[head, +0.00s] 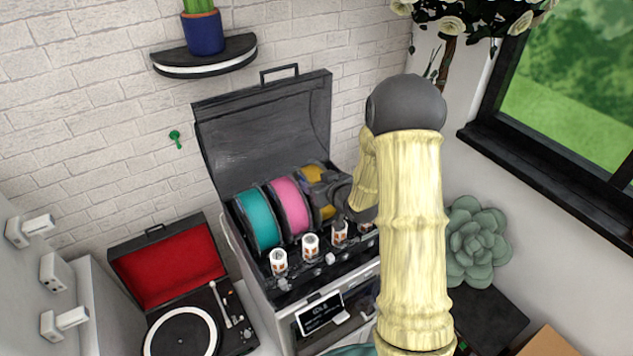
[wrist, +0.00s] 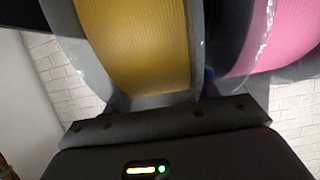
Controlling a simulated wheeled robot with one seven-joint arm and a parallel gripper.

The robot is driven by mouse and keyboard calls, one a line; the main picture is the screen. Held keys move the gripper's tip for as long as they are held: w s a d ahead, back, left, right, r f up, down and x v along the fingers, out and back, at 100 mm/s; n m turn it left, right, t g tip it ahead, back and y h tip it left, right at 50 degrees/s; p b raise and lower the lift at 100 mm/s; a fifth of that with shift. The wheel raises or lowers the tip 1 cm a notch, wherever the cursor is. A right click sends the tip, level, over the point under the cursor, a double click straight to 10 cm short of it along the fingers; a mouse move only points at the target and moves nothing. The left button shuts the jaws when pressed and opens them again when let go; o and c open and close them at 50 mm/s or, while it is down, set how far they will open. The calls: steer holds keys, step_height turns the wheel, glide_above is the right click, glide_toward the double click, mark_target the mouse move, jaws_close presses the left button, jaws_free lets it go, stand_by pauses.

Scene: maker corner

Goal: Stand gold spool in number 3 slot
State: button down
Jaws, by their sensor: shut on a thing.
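The gold spool (head: 313,174) stands in the open dark spool box, to the right of the pink spool, in the head view. It fills the middle of the wrist view (wrist: 140,45), upright, with a grey flange at each side. My gripper (head: 335,190) is at the gold spool and shut on it; its dark body (wrist: 170,130) shows below the spool in the wrist view. My arm hides the spool's right side and the box's right end. Slot numbers cannot be read, and I cannot tell whether the spool is fully seated.
A teal spool (head: 257,219) and a pink spool (head: 290,206) stand to the left in the box. The raised lid (head: 265,130) is behind them. Several white labelled cylinders (head: 310,245) line the front. A turntable (head: 180,330) stands at lower left, a green succulent (head: 472,240) at right.

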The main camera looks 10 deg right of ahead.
steer(key=shift+r, duration=0.15)
steer(key=c, duration=0.5)
jaws_free()
steer(key=shift+o, duration=0.7)
steer(key=shift+s+f, duration=0.1)
steer(key=shift+f, duration=0.1)
steer(key=b+v, duration=0.9)
steer(key=v, duration=0.8)
steer(key=shift+r, duration=0.2)
steer(key=shift+s+d, duration=0.1)
steer(key=shift+s, duration=0.05)
steer(key=shift+f, duration=0.1)
